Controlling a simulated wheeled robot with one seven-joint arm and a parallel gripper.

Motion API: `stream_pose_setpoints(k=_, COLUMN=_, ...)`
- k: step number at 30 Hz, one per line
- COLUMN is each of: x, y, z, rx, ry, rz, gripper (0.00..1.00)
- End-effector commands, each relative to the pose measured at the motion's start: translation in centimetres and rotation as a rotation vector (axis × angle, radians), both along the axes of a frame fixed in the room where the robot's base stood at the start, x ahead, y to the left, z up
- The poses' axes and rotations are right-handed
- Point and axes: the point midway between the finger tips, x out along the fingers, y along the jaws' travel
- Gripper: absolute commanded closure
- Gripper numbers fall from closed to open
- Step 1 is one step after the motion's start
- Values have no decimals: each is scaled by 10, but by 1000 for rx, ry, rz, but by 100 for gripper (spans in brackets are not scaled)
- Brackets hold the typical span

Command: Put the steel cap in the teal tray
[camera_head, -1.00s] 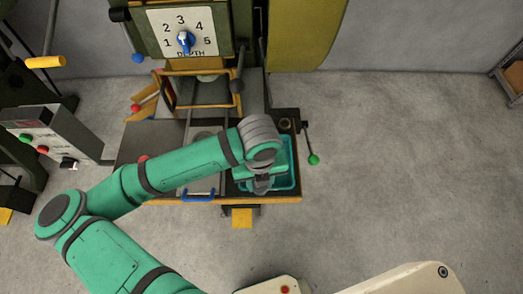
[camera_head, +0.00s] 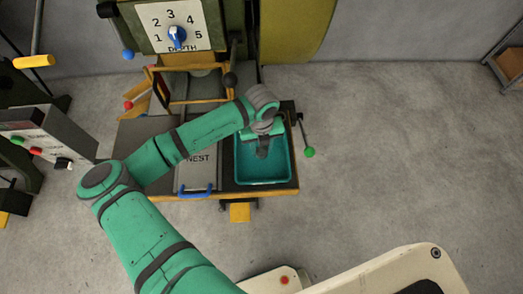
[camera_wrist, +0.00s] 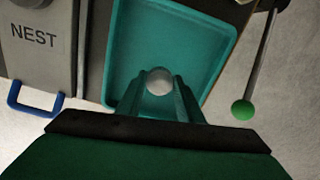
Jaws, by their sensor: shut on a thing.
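The teal tray (camera_head: 263,181) lies on the right part of the machine's table in the head view, and its floor shows empty around my gripper. It also fills the middle of the wrist view (camera_wrist: 207,15). My gripper (camera_wrist: 160,84) is shut on a pale round thing, the steel cap (camera_wrist: 159,80), held between the fingertips. In the head view my gripper (camera_head: 262,152) is over the upper part of the tray. The cap is hidden there. I cannot tell how high the cap is above the tray floor.
A plate marked NEST (camera_head: 198,172) with a blue handle (camera_head: 197,192) lies left of the tray. A lever with a green knob (camera_head: 309,152) stands at the table's right edge. The machine with its depth dial (camera_head: 177,37) rises behind. Open floor lies to the right.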

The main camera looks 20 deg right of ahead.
Motion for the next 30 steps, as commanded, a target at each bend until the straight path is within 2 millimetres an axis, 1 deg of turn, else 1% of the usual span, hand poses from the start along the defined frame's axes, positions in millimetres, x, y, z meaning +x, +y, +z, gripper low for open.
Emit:
stream_pose_setpoints(k=3, x=5, y=-3, z=-7, rx=0, ry=1, rz=-1, gripper=92)
stream_pose_setpoints(k=6, x=3, y=-2, z=-21, rx=0, ry=4, rz=0, gripper=92)
stream_pose_setpoints(k=10, x=4, y=-2, z=-35, rx=0, ry=2, rz=0, gripper=92)
stream_pose_setpoints(k=22, x=4, y=-2, z=-40, rx=0, ry=1, rz=0, gripper=92)
stream_pose_setpoints(k=23, x=4, y=-2, z=-40, rx=0, ry=1, rz=0, gripper=64)
stream_pose_setpoints(k=24, x=4, y=-2, z=-40, rx=0, ry=1, rz=0, gripper=55)
stream_pose_setpoints(k=25, x=4, y=-2, z=-40, rx=0, ry=1, rz=0, gripper=48)
stream_pose_setpoints(k=30, x=4, y=-2, z=-40, rx=0, ry=1, rz=0, gripper=48)
